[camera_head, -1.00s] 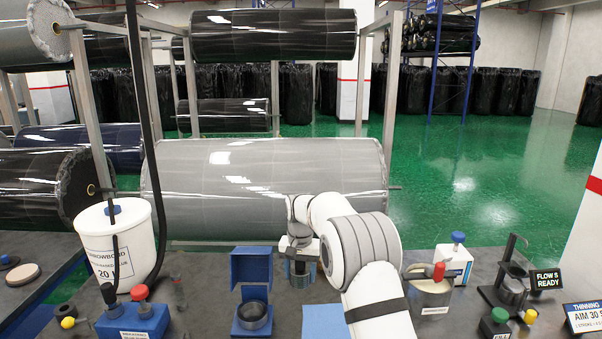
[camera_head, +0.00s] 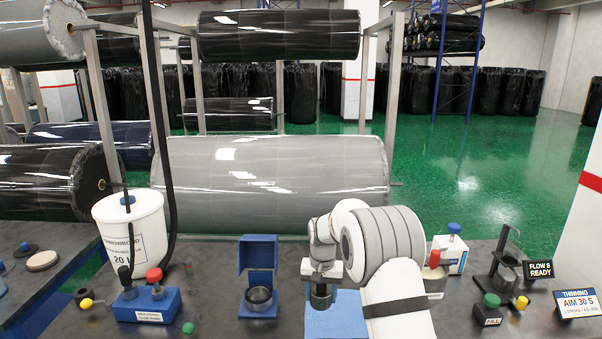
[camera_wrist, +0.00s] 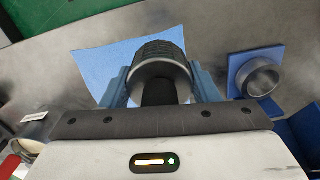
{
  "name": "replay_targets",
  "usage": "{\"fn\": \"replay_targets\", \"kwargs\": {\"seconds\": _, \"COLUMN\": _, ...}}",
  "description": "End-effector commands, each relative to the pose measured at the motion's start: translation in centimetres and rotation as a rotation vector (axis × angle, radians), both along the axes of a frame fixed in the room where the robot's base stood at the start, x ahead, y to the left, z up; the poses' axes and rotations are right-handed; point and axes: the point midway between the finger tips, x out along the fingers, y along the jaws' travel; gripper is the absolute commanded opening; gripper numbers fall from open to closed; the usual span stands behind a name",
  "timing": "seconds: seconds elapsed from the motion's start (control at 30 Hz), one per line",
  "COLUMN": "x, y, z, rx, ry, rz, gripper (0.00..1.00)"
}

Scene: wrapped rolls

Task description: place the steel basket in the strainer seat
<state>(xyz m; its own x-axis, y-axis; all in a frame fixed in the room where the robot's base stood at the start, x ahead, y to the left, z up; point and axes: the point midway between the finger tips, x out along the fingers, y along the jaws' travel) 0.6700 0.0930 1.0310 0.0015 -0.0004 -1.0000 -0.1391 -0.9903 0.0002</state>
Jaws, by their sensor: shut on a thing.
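My gripper (camera_head: 321,284) is at the end of my arm, right of the blue stand in the head view. It also shows in the wrist view (camera_wrist: 160,90), where its blue fingers are shut on the steel basket (camera_wrist: 160,55), a dark grey cylinder with a ribbed end. In the head view the basket (camera_head: 320,299) hangs below the gripper, over or near a blue sheet. What looks like the strainer seat, a round metal cup on a blue base (camera_head: 258,299), stands left of the basket. In the wrist view this seat (camera_wrist: 262,78) is at the right, apart from the basket, its opening uncovered.
The blue sheet (camera_head: 350,318) lies on the dark bench. A blue pump box (camera_head: 146,306) and white bucket (camera_head: 133,232) stand left. A container with a red handle (camera_head: 434,275), a white bottle (camera_head: 451,252) and a metal stand (camera_head: 506,267) are at right.

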Motion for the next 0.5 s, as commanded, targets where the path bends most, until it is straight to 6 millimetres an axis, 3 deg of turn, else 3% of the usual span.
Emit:
{"fn": "replay_targets", "kwargs": {"seconds": 0.3, "x": -7.9, "y": -6.1, "z": -6.2, "rx": 0.0, "ry": 0.005, "rz": 0.073, "gripper": 0.3}}
{"fn": "replay_targets", "kwargs": {"seconds": 0.5, "x": -12.7, "y": -8.5, "z": -8.6, "rx": 0.0, "ry": 0.002, "rz": 0.114, "gripper": 0.3}}
